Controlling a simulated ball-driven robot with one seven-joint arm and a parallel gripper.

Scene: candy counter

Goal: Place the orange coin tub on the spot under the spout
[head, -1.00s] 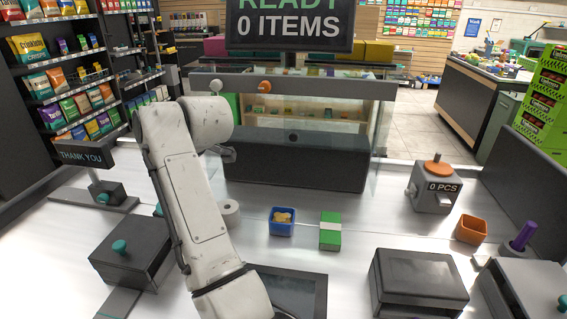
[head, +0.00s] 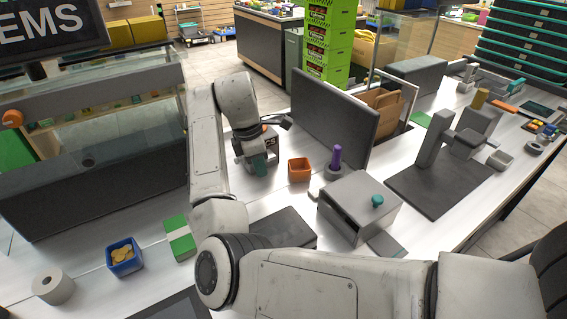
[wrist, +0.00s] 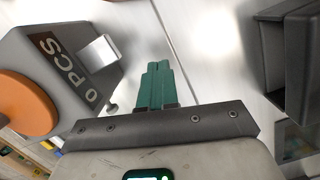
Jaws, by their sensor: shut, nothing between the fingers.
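The orange coin tub (head: 299,170) is a small open square tub standing upright on the white counter in the head view. The grey counting machine (head: 270,137) is left of it, partly hidden behind my arm. My gripper (head: 260,165) is in front of that machine, left of the tub and apart from it. In the wrist view, my gripper's teal fingers (wrist: 156,82) are together and empty. The machine (wrist: 75,75) fills the left side there, with its "0 PCS" label, orange knob (wrist: 22,103) and a pale spout (wrist: 100,52). The tub is not visible in the wrist view.

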